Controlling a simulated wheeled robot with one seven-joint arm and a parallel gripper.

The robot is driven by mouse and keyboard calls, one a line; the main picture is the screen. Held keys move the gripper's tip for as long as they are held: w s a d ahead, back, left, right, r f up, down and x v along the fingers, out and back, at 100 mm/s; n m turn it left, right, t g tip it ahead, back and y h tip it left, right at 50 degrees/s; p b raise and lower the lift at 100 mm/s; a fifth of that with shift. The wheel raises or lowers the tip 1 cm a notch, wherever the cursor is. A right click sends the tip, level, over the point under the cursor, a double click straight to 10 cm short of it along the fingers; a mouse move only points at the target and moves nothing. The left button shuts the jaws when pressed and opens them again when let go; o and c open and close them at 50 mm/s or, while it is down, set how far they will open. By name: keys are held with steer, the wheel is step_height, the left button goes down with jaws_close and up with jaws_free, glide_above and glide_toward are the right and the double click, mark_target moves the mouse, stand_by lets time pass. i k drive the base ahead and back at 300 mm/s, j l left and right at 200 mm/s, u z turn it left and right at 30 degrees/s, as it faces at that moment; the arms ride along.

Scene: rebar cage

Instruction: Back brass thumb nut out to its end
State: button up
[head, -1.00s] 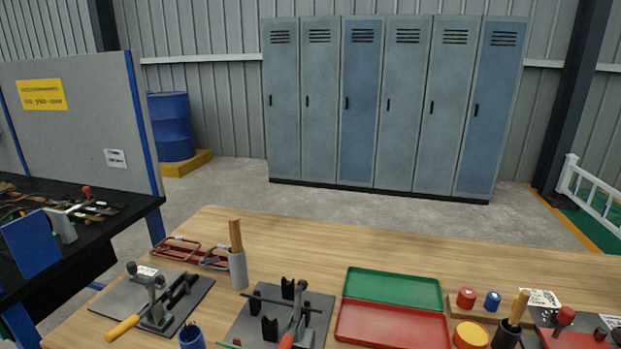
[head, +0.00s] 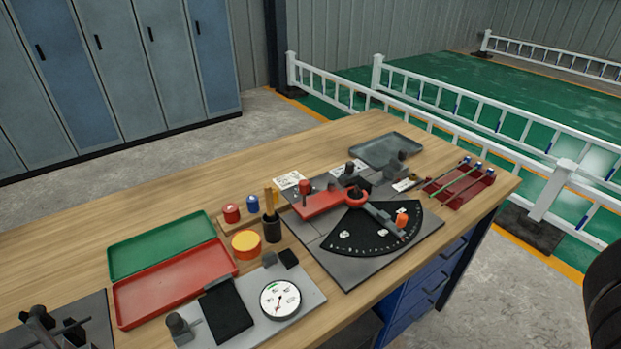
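I cannot make out a brass thumb nut in the head view. On the bench is a fixture with a black fan-shaped scale plate (head: 372,232), a red-ended lever (head: 357,197) and an orange knob (head: 402,219). A grey plate with a round white dial (head: 280,299) lies nearer, with a small grey knob post (head: 181,325) at its left end. Whether any of these carries the nut, I cannot tell. My gripper is not in view.
The wooden bench (head: 86,258) holds a green tray (head: 160,244), a red tray (head: 172,283), a yellow-lidded tin (head: 246,243), a black tool cup (head: 271,227) and a red rack (head: 458,188). White railings (head: 437,106) stand behind, and lockers (head: 130,62) at the back left.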

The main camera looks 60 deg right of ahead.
mark_target(410, 177)
steer(key=z, duration=1.1)
